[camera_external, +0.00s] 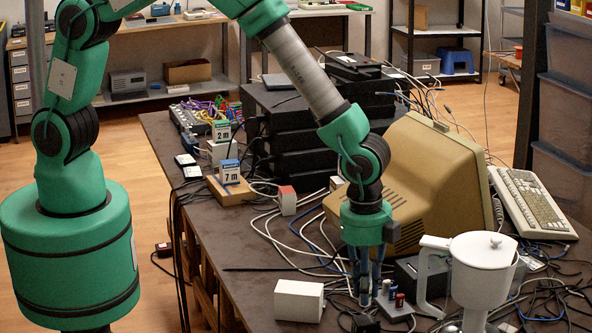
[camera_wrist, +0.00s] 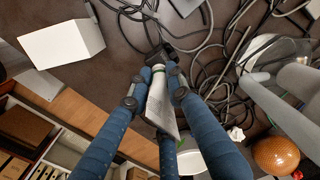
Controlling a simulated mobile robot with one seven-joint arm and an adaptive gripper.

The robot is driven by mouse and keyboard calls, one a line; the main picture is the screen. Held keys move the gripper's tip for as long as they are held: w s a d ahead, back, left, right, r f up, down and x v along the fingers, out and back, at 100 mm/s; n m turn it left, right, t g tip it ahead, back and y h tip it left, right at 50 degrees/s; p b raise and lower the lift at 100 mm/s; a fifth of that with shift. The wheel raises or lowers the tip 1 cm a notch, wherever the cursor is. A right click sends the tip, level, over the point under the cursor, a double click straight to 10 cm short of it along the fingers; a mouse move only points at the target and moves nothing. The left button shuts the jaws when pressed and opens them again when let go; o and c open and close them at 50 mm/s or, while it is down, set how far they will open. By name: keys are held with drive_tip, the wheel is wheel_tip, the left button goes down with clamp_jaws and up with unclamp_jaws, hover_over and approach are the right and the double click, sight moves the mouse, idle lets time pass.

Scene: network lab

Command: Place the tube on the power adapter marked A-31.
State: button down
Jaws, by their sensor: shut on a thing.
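My gripper (camera_external: 366,296) points down near the front edge of the dark table, its blue fingers closed. In the wrist view my fingers (camera_wrist: 157,92) are shut around a pale tube (camera_wrist: 157,98) with a green band near its far end. The tube is mostly hidden by the fingers in the external view. A small black block, possibly a power adapter (camera_external: 364,323), lies just below the fingertips. It also shows in the wrist view (camera_wrist: 168,55), just past the tube's end. I cannot read any marking on it, nor tell whether the tube touches it.
A white box (camera_external: 299,300) stands left of my gripper. A pale block with small cylinders (camera_external: 394,308) is close on the right, then a white jug (camera_external: 483,266). A beige monitor (camera_external: 440,180) stands behind. Loose cables (camera_external: 305,240) cover much of the table.

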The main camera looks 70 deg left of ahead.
sight(370, 262)
drive_tip(key=shift+w+d, duration=0.2)
drive_tip(key=shift+w, duration=0.1)
drive_tip(key=shift+f, duration=0.15)
drive_tip(key=shift+f+b, duration=0.4)
drive_tip(key=shift+f, duration=1.25)
drive_tip(key=shift+f, duration=0.15)
drive_tip(key=c, duration=1.6)
unclamp_jaws()
drive_tip(key=r, duration=0.4)
drive_tip(key=r+p, duration=0.1)
drive_tip(key=r, duration=0.3)
drive_tip(key=r+p, duration=0.1)
drive_tip(key=r, duration=0.3)
drive_tip(key=shift+s+r, duration=0.15)
drive_tip(key=shift+s, duration=0.2)
